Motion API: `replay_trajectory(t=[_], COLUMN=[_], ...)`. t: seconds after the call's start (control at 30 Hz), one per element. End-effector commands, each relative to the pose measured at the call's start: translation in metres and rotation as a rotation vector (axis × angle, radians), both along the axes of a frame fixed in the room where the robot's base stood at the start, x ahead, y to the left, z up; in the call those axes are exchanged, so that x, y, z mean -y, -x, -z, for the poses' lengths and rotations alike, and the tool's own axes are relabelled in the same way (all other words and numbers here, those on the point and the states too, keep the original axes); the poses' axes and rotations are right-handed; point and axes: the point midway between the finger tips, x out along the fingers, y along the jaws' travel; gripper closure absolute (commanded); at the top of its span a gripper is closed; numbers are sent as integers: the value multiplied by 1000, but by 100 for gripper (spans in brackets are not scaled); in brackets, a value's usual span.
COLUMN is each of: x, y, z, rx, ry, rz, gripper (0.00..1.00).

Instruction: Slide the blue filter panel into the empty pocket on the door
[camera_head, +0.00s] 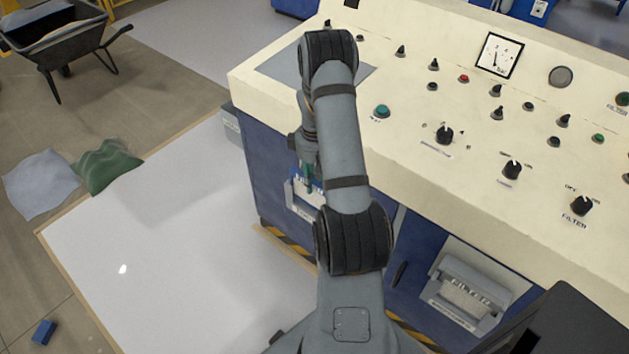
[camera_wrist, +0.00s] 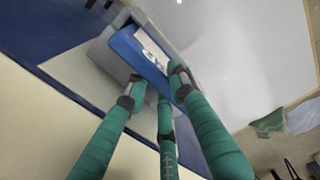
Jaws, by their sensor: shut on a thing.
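The blue filter panel (camera_wrist: 136,48) with a white label shows in the wrist view. My gripper (camera_wrist: 158,85) has teal fingers and is shut on the panel's near edge. The grey pocket (camera_wrist: 113,47) on the blue door surrounds part of the panel. The panel is at the pocket's mouth; how deep it sits is hidden. In the head view my gripper (camera_head: 307,178) is low at the cabinet front, partly behind my arm. The pale pocket (camera_head: 303,203) is just below it, with a little blue of the panel above its front.
A second grey holder (camera_head: 465,290) with a label is on the cabinet front at right. The cream control console (camera_head: 430,110) with knobs overhangs the doors. A white floor mat (camera_head: 150,240) is clear. Cloths (camera_head: 108,165), a wheelbarrow (camera_head: 60,40) and a small blue block (camera_head: 43,332) lie left.

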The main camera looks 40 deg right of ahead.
Motion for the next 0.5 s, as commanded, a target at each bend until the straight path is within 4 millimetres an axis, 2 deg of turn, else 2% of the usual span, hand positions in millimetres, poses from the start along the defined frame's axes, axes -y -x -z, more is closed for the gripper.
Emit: replay_trajectory(t=[0.5], x=[0], y=[0], z=[11], rx=[0], ry=[0], rz=[0], gripper=[100])
